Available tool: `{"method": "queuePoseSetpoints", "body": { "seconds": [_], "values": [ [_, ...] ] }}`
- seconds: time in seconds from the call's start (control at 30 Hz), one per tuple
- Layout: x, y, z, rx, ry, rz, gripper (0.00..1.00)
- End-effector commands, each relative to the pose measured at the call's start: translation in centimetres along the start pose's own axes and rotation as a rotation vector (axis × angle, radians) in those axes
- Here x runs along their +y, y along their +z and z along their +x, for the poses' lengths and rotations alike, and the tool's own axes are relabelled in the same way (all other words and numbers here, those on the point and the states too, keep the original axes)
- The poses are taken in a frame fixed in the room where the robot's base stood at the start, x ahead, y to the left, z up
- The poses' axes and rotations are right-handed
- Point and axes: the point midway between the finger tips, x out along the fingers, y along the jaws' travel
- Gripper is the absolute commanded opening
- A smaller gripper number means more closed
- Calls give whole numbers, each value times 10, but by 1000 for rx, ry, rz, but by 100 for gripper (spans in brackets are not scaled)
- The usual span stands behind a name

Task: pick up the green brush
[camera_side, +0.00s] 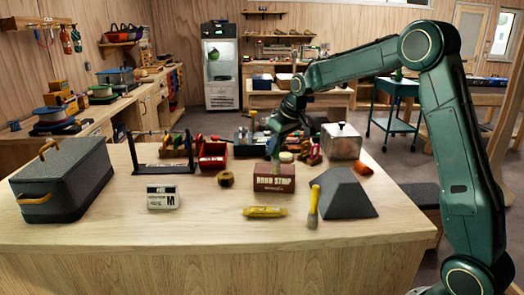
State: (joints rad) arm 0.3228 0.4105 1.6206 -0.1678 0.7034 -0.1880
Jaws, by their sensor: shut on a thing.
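My gripper (277,136) is above the back middle of the table, behind the dark red box marked "BAND STRIP" (273,184). It points down and is shut on a slim blue-green thing, which looks like the green brush (275,147). The fingers hide part of it, and its lower end is by the box's far edge; whether it touches anything there is unclear. A yellow-handled brush (313,204) stands upright near the front of the table, apart from my gripper.
A dark grey block (343,196) stands right of the yellow brush, with a metal box (341,141) behind. A yellow packet (264,212) lies in front. A red bin (213,155), a black rack (161,153) and a grey case (64,180) are left. The front edge is clear.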

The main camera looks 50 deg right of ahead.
Motion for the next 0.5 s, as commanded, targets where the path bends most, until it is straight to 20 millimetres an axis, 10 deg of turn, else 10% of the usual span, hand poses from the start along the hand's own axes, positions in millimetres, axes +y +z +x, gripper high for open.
{"method": "queuePoseSetpoints", "body": {
  "seconds": [0.5],
  "values": [
    [0,-30,-64,7,1,-1,0]
  ]
}}
